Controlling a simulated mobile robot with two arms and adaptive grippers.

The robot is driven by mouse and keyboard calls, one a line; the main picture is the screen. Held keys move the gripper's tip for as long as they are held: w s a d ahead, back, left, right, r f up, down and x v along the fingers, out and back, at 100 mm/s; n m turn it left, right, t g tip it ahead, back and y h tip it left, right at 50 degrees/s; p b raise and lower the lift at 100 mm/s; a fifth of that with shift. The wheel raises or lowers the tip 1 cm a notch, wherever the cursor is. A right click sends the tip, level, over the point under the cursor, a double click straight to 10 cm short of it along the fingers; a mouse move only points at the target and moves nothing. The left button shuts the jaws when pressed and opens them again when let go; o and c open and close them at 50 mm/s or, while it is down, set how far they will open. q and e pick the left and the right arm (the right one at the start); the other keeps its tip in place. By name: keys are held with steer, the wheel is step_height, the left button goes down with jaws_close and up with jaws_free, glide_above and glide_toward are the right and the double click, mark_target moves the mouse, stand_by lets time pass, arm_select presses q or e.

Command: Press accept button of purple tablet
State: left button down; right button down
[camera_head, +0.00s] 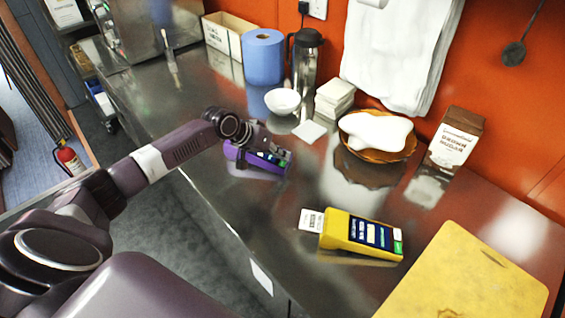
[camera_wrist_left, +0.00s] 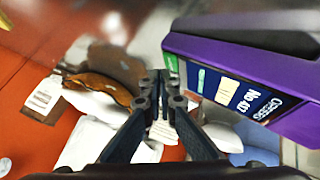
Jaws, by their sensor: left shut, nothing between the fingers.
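The purple tablet (camera_head: 244,157) sits on the steel counter, left of the middle in the head view. My left gripper (camera_head: 257,139) is just above it and hides part of its top and screen. My right gripper is not in view.
A yellow tablet (camera_head: 362,237) with a paper slip lies nearer on the counter, beside a yellow board (camera_head: 466,278). Behind stand a white bowl (camera_head: 282,101), a blue roll (camera_head: 263,57), a dark-lidded bottle (camera_head: 305,62), a brown basket (camera_head: 391,152) and a carton (camera_head: 452,142).

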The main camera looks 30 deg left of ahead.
mark_target(284, 164)
arm_select(q)
steer(key=shift+f, duration=0.25)
steer(key=shift+a+f, duration=0.1)
steer(key=shift+f, duration=0.3)
stand_by(0.8)
steer(key=shift+r, duration=0.1)
steer(key=shift+r+p, duration=0.75)
steer(key=r+p, duration=0.3)
steer(key=d+r+p, duration=0.1)
steer(key=r+p, duration=0.1)
steer(key=shift+f, duration=0.1)
stand_by(0.3)
